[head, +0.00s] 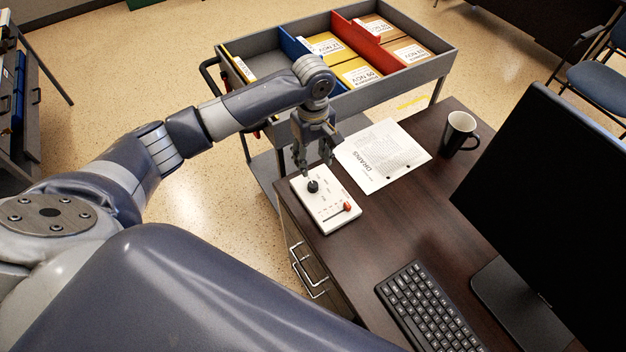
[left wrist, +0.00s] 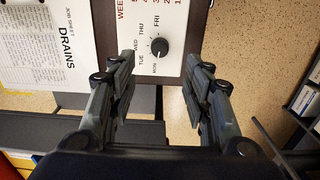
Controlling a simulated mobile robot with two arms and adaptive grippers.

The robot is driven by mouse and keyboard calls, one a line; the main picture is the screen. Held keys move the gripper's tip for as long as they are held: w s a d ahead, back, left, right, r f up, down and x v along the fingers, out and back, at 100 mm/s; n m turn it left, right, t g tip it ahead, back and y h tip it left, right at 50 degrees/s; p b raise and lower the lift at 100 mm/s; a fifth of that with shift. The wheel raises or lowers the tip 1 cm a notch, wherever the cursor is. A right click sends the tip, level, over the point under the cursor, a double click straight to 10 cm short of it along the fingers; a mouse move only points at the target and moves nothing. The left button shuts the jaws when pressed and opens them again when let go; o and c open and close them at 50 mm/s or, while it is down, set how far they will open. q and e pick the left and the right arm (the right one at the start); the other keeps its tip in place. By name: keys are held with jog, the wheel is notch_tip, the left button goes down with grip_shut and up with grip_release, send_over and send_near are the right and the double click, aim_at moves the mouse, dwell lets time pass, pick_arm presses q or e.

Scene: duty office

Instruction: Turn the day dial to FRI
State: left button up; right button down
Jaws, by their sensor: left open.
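A white panel (head: 328,212) lies on the near-left corner of the dark desk. It carries a black round day dial (head: 313,186), which also shows in the left wrist view (left wrist: 160,47). The labels MON, TUE, WED, THU and FRI curve around the dial in that view. The dial's pointer mark is too small to read surely. My left gripper (head: 314,166) is open just above the dial, pointing down. In the left wrist view its fingers (left wrist: 160,62) stand apart on either side of the dial, with gaps, not touching it. My right gripper is out of view.
The panel also has a red slider (head: 347,206) and a WEEK scale. A DRAINS job sheet (head: 382,155) lies beside it. A mug (head: 459,134), keyboard (head: 428,306) and monitor (head: 545,200) stand farther right. A trolley (head: 436,70) with folders stands behind the desk.

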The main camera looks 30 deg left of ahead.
aim_at(313, 184)
pick_arm(q)
notch_tip(313, 184, down, 11)
jog(key=shift+r+p, duration=0.15)
jog(key=shift+p, duration=0.25)
grip_shut()
